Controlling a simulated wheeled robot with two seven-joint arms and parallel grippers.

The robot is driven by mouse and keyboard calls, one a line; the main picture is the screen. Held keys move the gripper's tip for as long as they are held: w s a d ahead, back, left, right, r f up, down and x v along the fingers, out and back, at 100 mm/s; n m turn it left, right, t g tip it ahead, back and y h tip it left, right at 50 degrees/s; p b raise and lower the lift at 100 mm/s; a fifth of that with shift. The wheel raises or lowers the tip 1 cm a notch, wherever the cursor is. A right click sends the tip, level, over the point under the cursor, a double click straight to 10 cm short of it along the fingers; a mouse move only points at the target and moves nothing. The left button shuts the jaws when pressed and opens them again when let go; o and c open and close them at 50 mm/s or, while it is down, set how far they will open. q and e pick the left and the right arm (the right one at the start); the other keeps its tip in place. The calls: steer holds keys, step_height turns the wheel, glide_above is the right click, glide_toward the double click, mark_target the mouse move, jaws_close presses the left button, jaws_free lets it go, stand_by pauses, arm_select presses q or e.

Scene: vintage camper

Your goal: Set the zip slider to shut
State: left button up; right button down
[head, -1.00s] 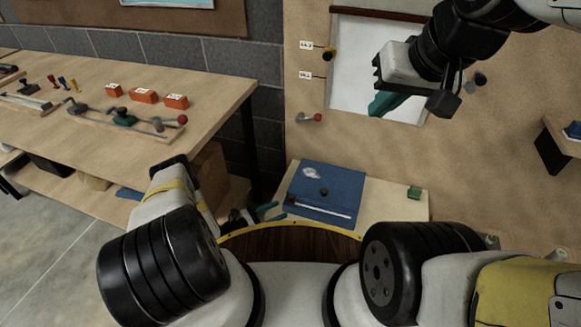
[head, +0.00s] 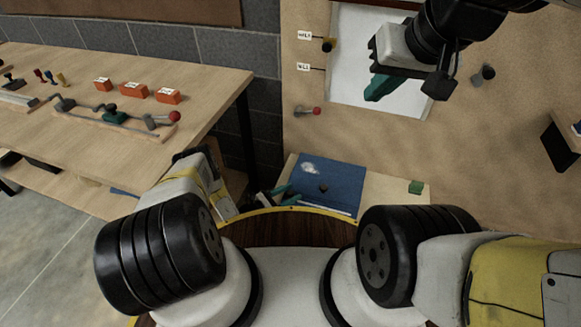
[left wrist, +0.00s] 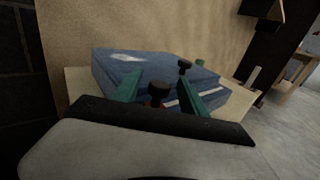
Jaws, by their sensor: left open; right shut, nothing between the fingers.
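A blue pouch-like block (head: 335,177) lies on a light wooden board, with a whitish patch and a dark knob (head: 323,188) on top. A pale zip track (left wrist: 206,92) runs along its near side. In the left wrist view, a dark-topped slider (left wrist: 158,90) with a bit of red below stands at the track's left end. My left gripper (head: 279,196) is open at the block's left near corner. Its teal fingers (left wrist: 160,92) appear on either side of the slider; contact cannot be told. My right gripper (head: 378,88) is shut and empty, high before the wall panel.
A workbench (head: 200,90) at left carries orange blocks (head: 134,90) and a lever fixture (head: 118,117). A small green block (head: 415,187) sits right of the blue block. My round brown base top is close in front.

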arm_select(q)
jaws_close()
stand_by(0.3)
stand_by(1.2)
